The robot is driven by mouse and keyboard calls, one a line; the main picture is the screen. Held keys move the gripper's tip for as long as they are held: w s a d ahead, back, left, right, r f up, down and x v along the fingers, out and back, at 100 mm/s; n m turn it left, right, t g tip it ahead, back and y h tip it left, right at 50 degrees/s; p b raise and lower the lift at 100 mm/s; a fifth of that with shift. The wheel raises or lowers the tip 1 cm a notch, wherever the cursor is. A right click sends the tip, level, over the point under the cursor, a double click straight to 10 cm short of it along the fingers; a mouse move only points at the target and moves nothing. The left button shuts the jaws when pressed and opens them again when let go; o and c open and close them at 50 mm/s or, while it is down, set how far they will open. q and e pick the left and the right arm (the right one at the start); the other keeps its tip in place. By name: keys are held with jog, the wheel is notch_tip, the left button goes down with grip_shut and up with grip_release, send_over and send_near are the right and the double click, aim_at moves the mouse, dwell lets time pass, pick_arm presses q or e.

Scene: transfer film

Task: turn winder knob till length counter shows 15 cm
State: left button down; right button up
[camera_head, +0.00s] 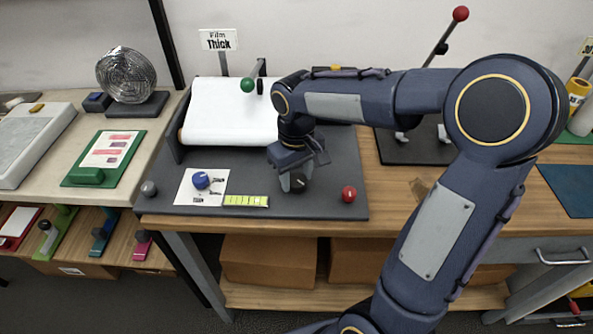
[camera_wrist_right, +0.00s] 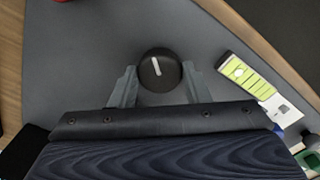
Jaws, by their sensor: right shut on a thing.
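The black winder knob (camera_wrist_right: 160,70) with a white pointer line stands on the grey machine base (camera_head: 325,200). My right gripper (camera_head: 297,182) comes down over the knob, and in the right wrist view its two fingers (camera_wrist_right: 158,84) sit on either side of it, shut on it. The pointer line tilts slightly from upright in that view. The yellow-green length counter (camera_head: 245,201) lies left of the knob in the head view. It also shows in the right wrist view (camera_wrist_right: 243,76), but its digits are too small to read. My left gripper is not in view.
A blue knob (camera_head: 201,180) on a white label, a red knob (camera_head: 349,194) and a grey knob (camera_head: 149,188) stand on the same base. A white film roll (camera_head: 232,108) and a green-tipped lever (camera_head: 247,86) are behind. My right arm covers much of the right bench.

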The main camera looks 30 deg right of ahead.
aim_at(296, 179)
jog(key=n+p, duration=0.1)
jog(key=n, duration=0.3)
jog(key=shift+r+n, duration=0.1)
jog(key=shift+n, duration=0.3)
dwell(0.4)
jog(key=o, duration=1)
notch_tip(296, 179, up, 8)
jog(key=shift+f+p, duration=0.15)
jog(key=shift+p, duration=0.2)
